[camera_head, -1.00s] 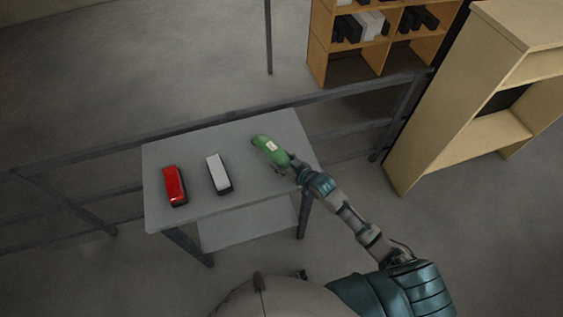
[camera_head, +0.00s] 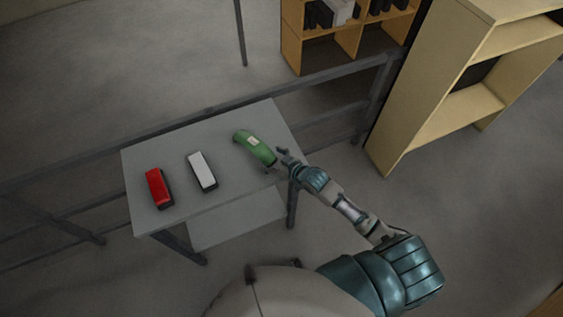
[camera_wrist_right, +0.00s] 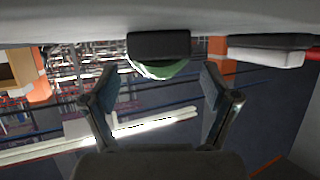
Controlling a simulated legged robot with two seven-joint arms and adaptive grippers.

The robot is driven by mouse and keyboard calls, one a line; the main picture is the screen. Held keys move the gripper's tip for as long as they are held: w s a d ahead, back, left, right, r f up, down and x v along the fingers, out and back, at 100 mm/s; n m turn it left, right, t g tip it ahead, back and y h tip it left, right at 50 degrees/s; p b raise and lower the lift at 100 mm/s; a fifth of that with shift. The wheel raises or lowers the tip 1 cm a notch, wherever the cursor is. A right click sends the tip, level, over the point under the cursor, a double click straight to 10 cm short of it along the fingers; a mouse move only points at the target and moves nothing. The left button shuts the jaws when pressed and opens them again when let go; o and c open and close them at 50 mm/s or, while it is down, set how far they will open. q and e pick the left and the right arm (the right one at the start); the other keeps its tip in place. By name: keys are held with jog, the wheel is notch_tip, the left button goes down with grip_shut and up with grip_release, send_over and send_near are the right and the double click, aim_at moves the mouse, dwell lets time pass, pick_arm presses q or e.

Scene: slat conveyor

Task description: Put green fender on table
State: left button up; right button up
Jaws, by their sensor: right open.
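The green fender (camera_head: 255,149) with a pale label lies on the right part of the grey table (camera_head: 223,176). My right gripper (camera_head: 281,158) is open, just off the fender's near right end, with a small gap in the head view. In the right wrist view, the fender's green edge and dark base (camera_wrist_right: 158,45) show ahead, between and beyond the two spread fingers (camera_wrist_right: 158,72). Nothing is held between them. My left gripper is in neither view.
A white fender (camera_head: 202,171) and a red fender (camera_head: 158,187) lie to the left on the same table. A metal railing (camera_head: 340,74) runs behind the table. A beige shelf (camera_head: 460,85) stands at the right, and a compartmented orange rack (camera_head: 345,45) at the back.

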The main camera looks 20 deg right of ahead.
jog(key=v, duration=0.8)
jog(key=shift+d, duration=0.25)
jog(key=shift+a+r, duration=0.1)
jog(key=shift+a, duration=0.05)
